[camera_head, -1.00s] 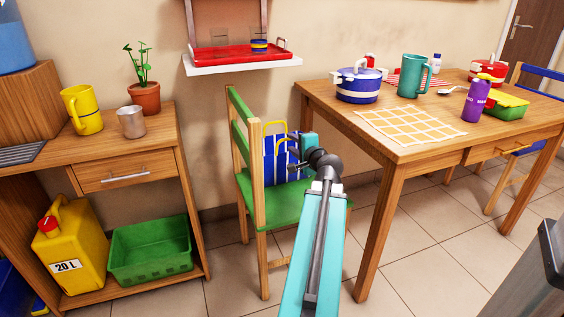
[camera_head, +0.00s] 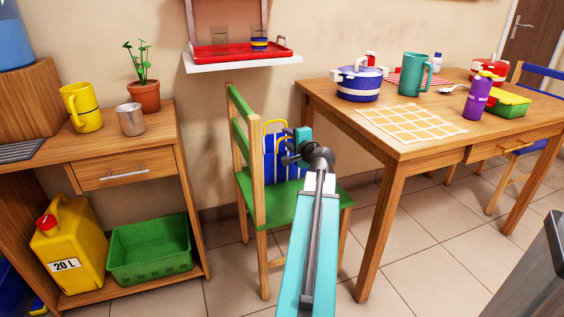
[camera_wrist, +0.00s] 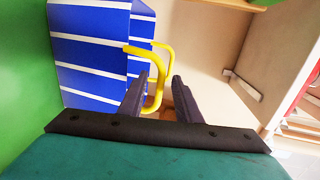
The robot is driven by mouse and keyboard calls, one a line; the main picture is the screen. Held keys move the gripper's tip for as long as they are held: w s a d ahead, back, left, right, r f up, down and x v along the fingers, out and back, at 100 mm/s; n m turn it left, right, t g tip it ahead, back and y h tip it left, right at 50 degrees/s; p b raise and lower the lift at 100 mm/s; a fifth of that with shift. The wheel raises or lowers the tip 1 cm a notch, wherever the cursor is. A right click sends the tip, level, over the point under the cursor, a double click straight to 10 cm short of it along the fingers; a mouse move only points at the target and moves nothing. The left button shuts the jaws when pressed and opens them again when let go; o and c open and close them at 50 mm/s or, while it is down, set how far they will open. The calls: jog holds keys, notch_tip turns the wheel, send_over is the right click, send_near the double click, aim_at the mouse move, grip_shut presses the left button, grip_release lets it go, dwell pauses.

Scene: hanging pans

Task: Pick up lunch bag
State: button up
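The lunch bag (camera_head: 282,167) is blue with white stripes and yellow handles, and stands upright on the green chair seat (camera_head: 320,198). In the wrist view, the bag (camera_wrist: 92,55) fills the upper left, with its yellow handle loops (camera_wrist: 157,80) sticking out toward the middle. My gripper (camera_wrist: 160,76) is open, with two dark fingers apart. A part of the yellow handle shows between the fingertips; I cannot tell whether either finger touches it. In the head view, my gripper (camera_head: 289,147) is in front of the bag's upper right part and partly hides it.
The chair's green and wooden backrest (camera_head: 246,150) rises left of the bag. The wooden table (camera_head: 400,150) stands close on the right. A white wall shelf with a red tray (camera_head: 235,53) hangs above the chair.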

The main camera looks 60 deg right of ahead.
jog(key=b+x, duration=0.2)
jog(key=x, duration=0.2)
jog(key=shift+w+d, duration=0.2)
jog(key=shift+w, duration=0.15)
dwell(0.4)
grip_shut()
